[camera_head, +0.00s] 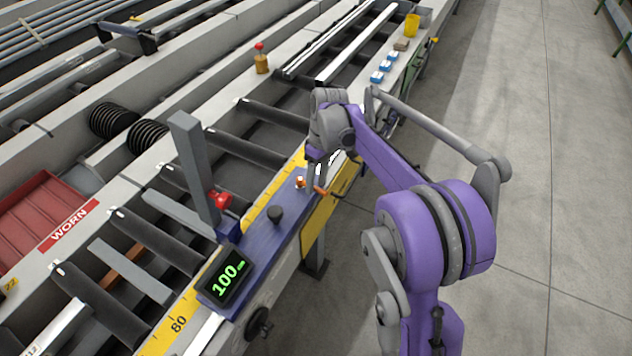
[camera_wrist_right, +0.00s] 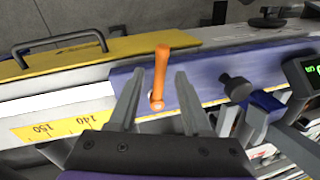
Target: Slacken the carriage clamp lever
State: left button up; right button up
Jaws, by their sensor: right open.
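The carriage clamp lever is an orange handle (camera_wrist_right: 161,72) in the right wrist view, lying between the two fingers of my right gripper (camera_wrist_right: 156,88). The fingers are open, one on each side of it, with gaps showing, so they are not closed on it. In the head view the lever (camera_head: 320,191) shows as a small orange piece below my right gripper (camera_head: 318,165). The lever sits on the blue carriage plate (camera_head: 255,262), which also shows in the right wrist view (camera_wrist_right: 205,72). My left gripper is not in view.
A digital display (camera_head: 226,276) reading 100, a black knob (camera_head: 275,214) and a red knob (camera_head: 221,200) sit on or beside the carriage. A yellow scale (camera_head: 182,318) runs along the table. A yellow panel with a black handle (camera_wrist_right: 62,43) lies beyond the lever. Open floor (camera_head: 560,200) is at right.

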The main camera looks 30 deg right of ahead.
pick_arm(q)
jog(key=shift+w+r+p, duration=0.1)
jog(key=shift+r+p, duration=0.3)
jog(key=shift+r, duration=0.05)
pick_arm(e)
notch_tip(320, 180, up, 10)
jog(key=d, duration=0.2)
jog(key=shift+w, duration=0.3)
jog(key=shift+a, duration=0.1)
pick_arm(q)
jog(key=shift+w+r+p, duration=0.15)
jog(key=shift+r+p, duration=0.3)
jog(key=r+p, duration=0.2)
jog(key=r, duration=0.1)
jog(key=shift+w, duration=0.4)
pick_arm(e)
jog(key=s+a+f+m+t+h, duration=0.1)
jog(key=s+a+f+m+t, duration=0.1)
jog(key=s+a, duration=0.5)
jog(key=s+a+f+m+t+h, duration=0.1)
jog(key=s+a+f+t, duration=0.3)
jog(key=s, duration=1)
jog(key=a+f, duration=0.1)
jog(key=a, duration=0.2)
jog(key=shift+s+m, duration=0.2)
jog(key=shift+m, duration=0.2)
jog(key=shift+a, duration=0.15)
